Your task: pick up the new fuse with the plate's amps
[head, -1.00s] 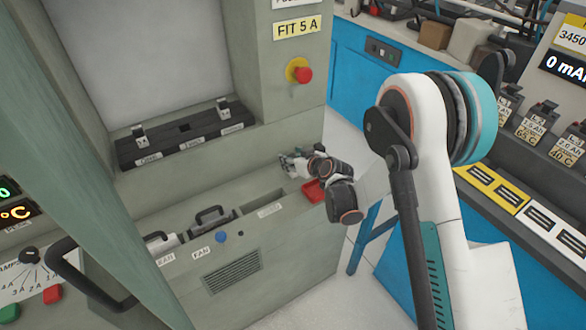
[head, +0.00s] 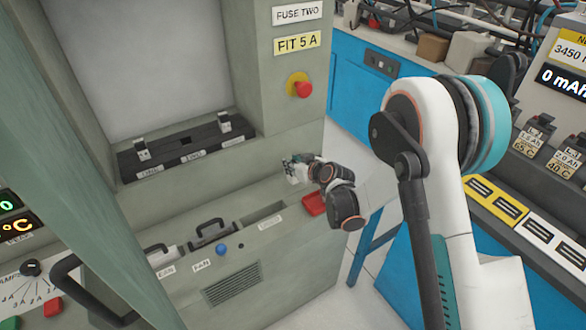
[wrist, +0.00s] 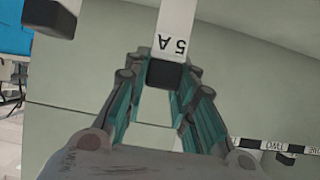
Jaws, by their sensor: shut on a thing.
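The plate (head: 296,42) on the cabinet post reads FIT 5 A, under a FUSE TWO label (head: 297,13). In the wrist view, my gripper (wrist: 165,92) is shut on a white fuse (wrist: 178,22) with a black end cap and an upside-down 5 A marking. In the head view, my gripper (head: 294,168) is small, near the cabinet's front ledge, above and left of a red tray (head: 313,204). The fuse is too small to make out there. A black fuse base (head: 185,158) with metal clips and labels sits in the cabinet recess.
A slot (head: 263,211) and dark-handled blocks (head: 210,230) line the ledge. A red knob (head: 303,89) sits on the post. A green frame edge (head: 85,150) crosses the left side. A blue bench (head: 350,90) stands behind. Another black-ended piece (wrist: 50,18) shows in the wrist view.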

